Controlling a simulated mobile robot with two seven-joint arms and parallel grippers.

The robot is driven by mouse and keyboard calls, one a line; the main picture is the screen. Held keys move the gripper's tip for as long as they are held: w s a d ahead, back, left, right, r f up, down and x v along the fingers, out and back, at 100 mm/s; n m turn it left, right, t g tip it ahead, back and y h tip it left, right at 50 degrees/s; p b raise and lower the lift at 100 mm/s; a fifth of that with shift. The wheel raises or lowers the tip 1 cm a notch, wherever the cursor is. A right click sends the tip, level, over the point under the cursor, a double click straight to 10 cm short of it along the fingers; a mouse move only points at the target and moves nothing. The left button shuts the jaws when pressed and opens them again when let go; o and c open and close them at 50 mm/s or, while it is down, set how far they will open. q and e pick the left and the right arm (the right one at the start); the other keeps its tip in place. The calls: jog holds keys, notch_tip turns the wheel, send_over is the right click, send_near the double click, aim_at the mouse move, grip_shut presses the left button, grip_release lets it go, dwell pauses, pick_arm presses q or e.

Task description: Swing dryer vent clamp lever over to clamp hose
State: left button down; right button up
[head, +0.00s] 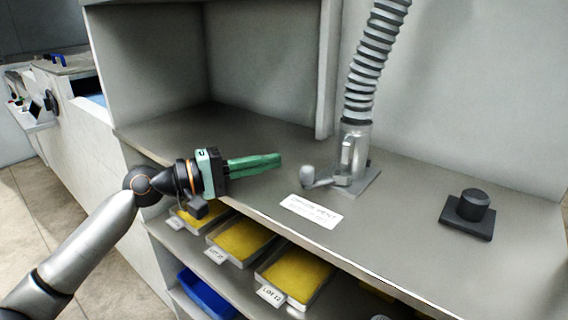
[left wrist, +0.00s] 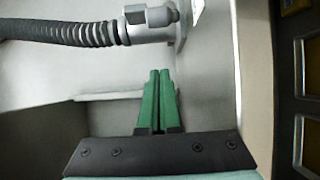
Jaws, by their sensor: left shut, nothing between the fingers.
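The ribbed grey dryer vent hose (head: 370,65) comes down onto a metal vent stub (head: 352,150) on a square base plate on the shelf. The clamp lever (head: 318,180) sticks out from the stub's base toward the left, ending in a rounded grey knob. My left gripper (head: 280,160) has green fingers, shut and empty, left of the knob and apart from it, above the shelf. In the left wrist view the hose (left wrist: 75,33) and the clamp lever's knob (left wrist: 160,16) lie beyond the fingertips (left wrist: 160,73). My right gripper is not in view.
A white label (head: 311,211) lies on the shelf in front of the stub. A black cylindrical knob on a square base (head: 468,212) stands to the right. Yellow-filled trays (head: 295,272) and a blue bin (head: 205,290) sit below. The shelf between stub and black knob is clear.

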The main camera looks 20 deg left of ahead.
pick_arm(q)
jog(key=d, duration=0.2)
jog(key=s+d+p, duration=0.1)
jog(key=shift+s+d+r, duration=0.1)
jog(key=shift+s+d, duration=0.05)
jog(key=shift+d, duration=0.2)
jog(key=shift+s+d, duration=0.15)
jog(key=shift+d, duration=0.05)
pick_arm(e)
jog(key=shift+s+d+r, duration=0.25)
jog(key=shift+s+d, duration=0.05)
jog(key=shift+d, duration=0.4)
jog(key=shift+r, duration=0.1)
